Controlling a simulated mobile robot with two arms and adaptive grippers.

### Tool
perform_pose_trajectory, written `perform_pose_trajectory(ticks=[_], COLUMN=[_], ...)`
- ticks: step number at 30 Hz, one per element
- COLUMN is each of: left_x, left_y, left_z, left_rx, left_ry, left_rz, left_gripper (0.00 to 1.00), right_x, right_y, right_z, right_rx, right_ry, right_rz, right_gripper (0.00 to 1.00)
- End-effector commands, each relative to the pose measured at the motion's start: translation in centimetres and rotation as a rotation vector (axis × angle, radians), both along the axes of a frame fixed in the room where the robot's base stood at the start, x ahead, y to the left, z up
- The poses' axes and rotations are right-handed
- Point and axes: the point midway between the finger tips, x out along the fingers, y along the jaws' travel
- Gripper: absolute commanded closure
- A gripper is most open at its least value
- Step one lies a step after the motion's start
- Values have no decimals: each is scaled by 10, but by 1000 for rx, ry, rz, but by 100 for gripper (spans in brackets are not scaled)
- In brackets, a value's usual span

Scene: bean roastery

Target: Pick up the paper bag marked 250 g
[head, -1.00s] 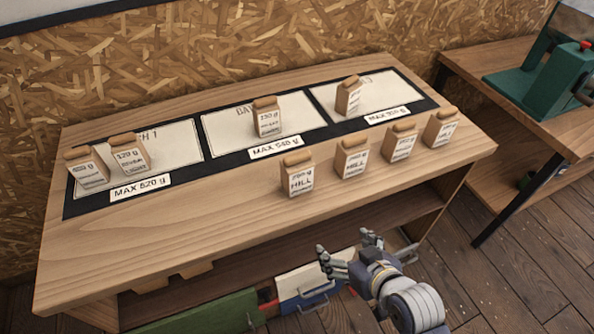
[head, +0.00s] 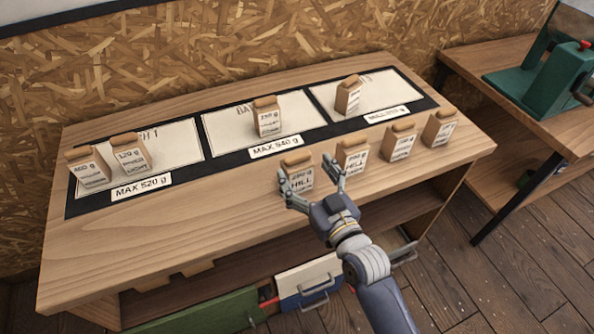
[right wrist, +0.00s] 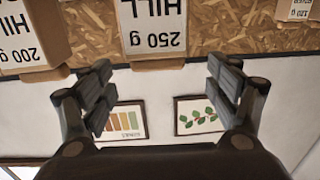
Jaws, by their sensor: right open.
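The paper bag marked 250 g HILL (right wrist: 155,28) is upside down in the right wrist view, centred beyond my fingers. In the head view it matches the leftmost bag (head: 298,164) of the front row, standing upright on the table, partly hidden by my fingers. My right gripper (head: 312,180) is open and empty just in front of it; its two fingers (right wrist: 165,92) are spread wide, with the bag beyond their tips. My left gripper is not in view.
A 200 g bag (head: 352,155) stands close to the right, with more bags (head: 400,142) beyond. Other bags, one at the back middle (head: 267,118), stand on the sheets of a black mat (head: 208,155). The table front left (head: 120,240) is clear. Drawers (head: 308,282) stand below.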

Motion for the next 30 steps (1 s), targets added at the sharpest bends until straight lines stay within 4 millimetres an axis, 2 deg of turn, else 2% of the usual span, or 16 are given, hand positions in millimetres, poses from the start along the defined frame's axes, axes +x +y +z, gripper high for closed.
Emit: perform_pose_trajectory(ticks=[5,15,24,30], left_x=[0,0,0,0], left_y=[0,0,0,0], left_z=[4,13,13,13], left_rx=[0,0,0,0], left_ry=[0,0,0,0], left_rz=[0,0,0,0], left_gripper=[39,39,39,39], right_x=[11,47,50,50], right_y=[4,19,20,20], right_z=[-1,-7,-8,-8], right_rx=[-1,0,-1,-2], right_ry=[0,1,0,1], right_rz=[0,0,0,0], right_gripper=[18,18,18,64])
